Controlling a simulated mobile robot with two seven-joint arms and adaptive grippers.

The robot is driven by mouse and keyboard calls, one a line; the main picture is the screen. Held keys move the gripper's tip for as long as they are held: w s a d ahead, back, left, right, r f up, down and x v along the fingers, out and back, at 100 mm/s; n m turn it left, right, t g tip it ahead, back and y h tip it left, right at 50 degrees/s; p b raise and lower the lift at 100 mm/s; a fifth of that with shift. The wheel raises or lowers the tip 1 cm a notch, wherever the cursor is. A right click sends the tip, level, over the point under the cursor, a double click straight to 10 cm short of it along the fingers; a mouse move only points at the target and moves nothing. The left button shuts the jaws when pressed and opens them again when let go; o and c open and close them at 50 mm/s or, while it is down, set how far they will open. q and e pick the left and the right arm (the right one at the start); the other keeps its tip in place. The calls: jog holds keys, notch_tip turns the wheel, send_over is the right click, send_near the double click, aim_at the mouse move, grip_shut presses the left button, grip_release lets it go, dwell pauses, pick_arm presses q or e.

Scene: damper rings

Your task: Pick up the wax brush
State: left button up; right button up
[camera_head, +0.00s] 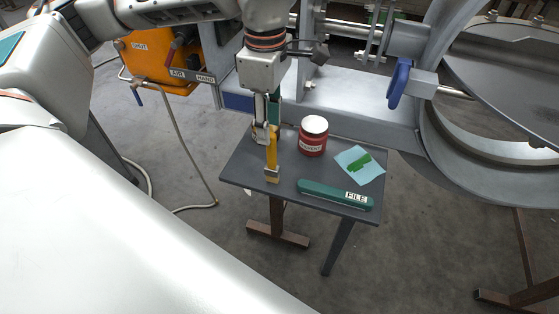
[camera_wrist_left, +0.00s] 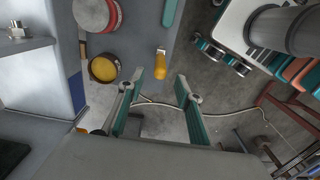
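The wax brush (camera_head: 271,160) shows a yellow handle and a pale tan end, at the left part of the small dark table (camera_head: 235,167). It also shows in the left wrist view (camera_wrist_left: 161,66), its pale end pointing away from the gripper. My left gripper (camera_head: 270,134) points down right at the brush handle. In the left wrist view the left gripper (camera_wrist_left: 160,78) is open, with a wide gap between its teal fingers, and the handle's near part lies toward that gap. I see no closed grip. My right gripper is in neither view.
A red solvent jar (camera_head: 313,137), a light-blue cloth with a green patch (camera_head: 359,164) and a green file (camera_head: 335,194) are on the table. A round pot with yellow contents (camera_wrist_left: 103,68) is left of the brush. Large grey machinery (camera_head: 366,115) stands behind.

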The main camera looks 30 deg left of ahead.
aim_at(271, 148)
pick_arm(q)
notch_tip(271, 148, down, 7)
jog(key=shift+d+f, duration=0.15)
jog(key=shift+f, duration=0.05)
grip_shut()
